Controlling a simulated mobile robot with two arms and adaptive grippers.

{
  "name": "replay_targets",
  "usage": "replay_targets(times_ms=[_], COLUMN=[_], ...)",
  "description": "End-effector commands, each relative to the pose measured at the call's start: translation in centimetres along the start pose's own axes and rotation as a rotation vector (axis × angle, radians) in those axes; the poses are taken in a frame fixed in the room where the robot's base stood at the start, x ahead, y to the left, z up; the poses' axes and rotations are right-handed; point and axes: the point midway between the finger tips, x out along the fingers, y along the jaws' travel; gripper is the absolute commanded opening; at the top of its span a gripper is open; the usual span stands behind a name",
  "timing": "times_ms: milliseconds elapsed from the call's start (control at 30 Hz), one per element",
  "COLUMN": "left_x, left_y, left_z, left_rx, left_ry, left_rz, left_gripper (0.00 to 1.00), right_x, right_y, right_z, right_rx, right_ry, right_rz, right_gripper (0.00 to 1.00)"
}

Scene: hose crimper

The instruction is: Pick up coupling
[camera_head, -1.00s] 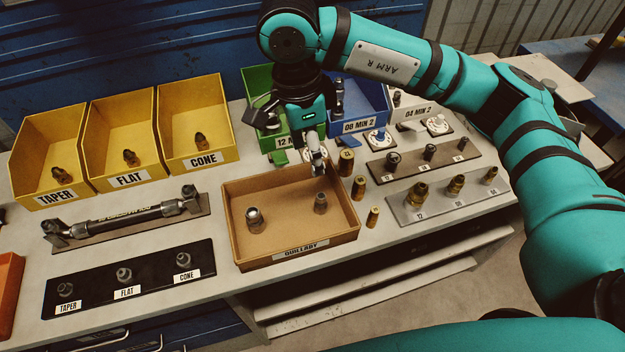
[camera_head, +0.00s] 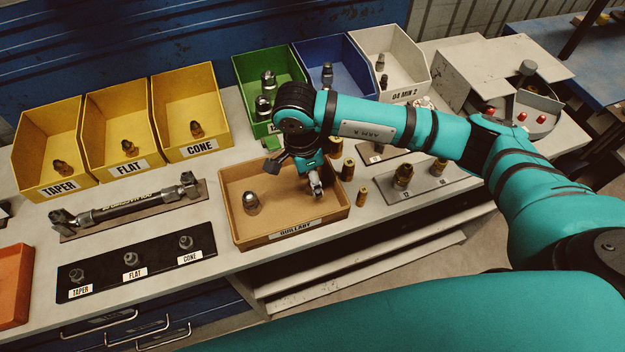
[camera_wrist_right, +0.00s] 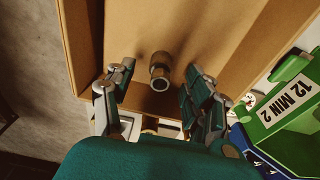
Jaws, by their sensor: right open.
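The brown tray (camera_head: 241,235) holds two metal couplings. One coupling (camera_head: 251,203) stands in its left part and is clear of the gripper. The other coupling (camera_wrist_right: 161,70) shows in the right wrist view, standing on the tray floor between and a little beyond my fingertips. In the head view it is hidden behind my right gripper (camera_head: 315,188), which is low over the right part of the tray. My right gripper (camera_wrist_right: 158,92) is open, with a finger on each side of the coupling and visible gaps. My left gripper is not in view.
Yellow bins (camera_head: 50,125) stand at the back left. Green (camera_head: 262,60), blue (camera_head: 340,60) and white bins (camera_head: 400,50) stand behind the tray. Brass ferrules (camera_head: 347,170) stand just right of the tray. A black labelled board (camera_head: 140,285) lies to the left.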

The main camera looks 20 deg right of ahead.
Motion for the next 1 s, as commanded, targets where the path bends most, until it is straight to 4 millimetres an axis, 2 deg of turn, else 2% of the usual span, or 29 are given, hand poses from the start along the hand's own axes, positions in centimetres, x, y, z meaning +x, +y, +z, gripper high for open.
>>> replay_targets(times_ms=[33,200,467,867,1000], left_x=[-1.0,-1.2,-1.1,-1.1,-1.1], left_y=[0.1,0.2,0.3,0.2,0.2], left_z=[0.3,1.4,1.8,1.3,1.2], left_rx=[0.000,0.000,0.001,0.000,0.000], left_ry=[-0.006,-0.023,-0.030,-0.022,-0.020], left_rz=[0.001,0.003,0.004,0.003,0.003], left_gripper=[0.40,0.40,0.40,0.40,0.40], right_x=[0.4,2.4,2.7,2.6,2.6], right_y=[0.0,-0.1,-0.1,-0.1,-0.1], right_z=[-0.1,0.0,0.0,0.0,0.0], right_rx=[0.001,-0.001,-0.001,-0.001,-0.001], right_ry=[0.001,0.000,0.000,-0.001,-0.001], right_rz=[0.006,0.001,0.000,-0.001,-0.001], right_gripper=[0.54,0.54,0.53,0.00,0.00])
